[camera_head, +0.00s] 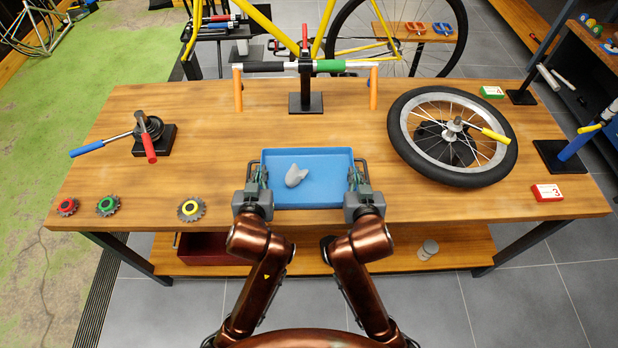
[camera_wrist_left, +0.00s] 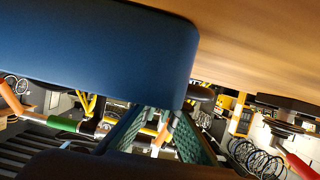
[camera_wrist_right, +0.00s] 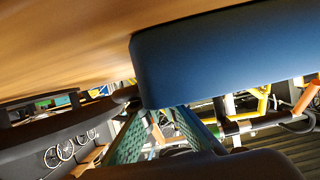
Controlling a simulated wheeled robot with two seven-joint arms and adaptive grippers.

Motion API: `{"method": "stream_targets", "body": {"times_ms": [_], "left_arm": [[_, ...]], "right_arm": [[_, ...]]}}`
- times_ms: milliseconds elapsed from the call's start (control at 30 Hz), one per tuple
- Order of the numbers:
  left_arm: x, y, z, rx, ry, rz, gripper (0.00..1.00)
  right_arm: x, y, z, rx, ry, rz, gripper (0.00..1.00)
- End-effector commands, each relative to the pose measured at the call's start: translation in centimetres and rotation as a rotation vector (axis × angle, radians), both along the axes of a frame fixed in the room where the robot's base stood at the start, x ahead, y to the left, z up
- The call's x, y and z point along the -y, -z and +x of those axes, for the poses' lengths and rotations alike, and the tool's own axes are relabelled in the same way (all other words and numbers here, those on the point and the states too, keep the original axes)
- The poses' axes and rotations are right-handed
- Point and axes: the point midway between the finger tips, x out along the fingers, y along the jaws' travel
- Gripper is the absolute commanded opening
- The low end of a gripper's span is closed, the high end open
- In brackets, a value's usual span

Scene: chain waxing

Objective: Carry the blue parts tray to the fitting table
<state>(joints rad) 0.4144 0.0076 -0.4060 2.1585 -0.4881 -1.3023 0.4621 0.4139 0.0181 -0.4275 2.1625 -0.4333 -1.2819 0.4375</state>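The blue parts tray (camera_head: 330,203) sits at the front middle of the wooden table. A grey rounded lump (camera_head: 296,175) lies in it. Dark handles stick out at its left side (camera_head: 251,168) and right side (camera_head: 363,167). My left gripper (camera_head: 258,178) is at the tray's left handle, fingers apart. My right gripper (camera_head: 356,178) is at the right handle, also with fingers apart. The tray's wall covers part of the left wrist view (camera_wrist_left: 90,50) and right wrist view (camera_wrist_right: 230,55). The fingertips are partly hidden, and no firm hold on the handles shows.
A spoked wheel (camera_head: 410,150) lies to the right and a clamp tool (camera_head: 155,135) stands to the left. Several small cogs (camera_head: 108,206) lie at the front left. A stand with a handlebar (camera_head: 306,100) is behind the tray. Bare wood lies left of the tray.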

Motion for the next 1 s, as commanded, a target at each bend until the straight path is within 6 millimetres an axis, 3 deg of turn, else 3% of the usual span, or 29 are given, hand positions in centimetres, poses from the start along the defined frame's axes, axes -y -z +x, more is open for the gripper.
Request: {"method": "stream_targets", "body": {"times_ms": [533, 1000], "left_arm": [[0.0, -0.8, -0.1, 0.006, 0.0, -0.001, 0.0], [0.0, -7.2, -0.7, 0.045, -0.001, 0.0, 0.0]], "right_arm": [[0.0, -0.8, -0.1, 0.005, 0.0, 0.0, 0.0], [0.0, -7.2, -0.6, 0.045, 0.0, 0.001, 0.0]]}}
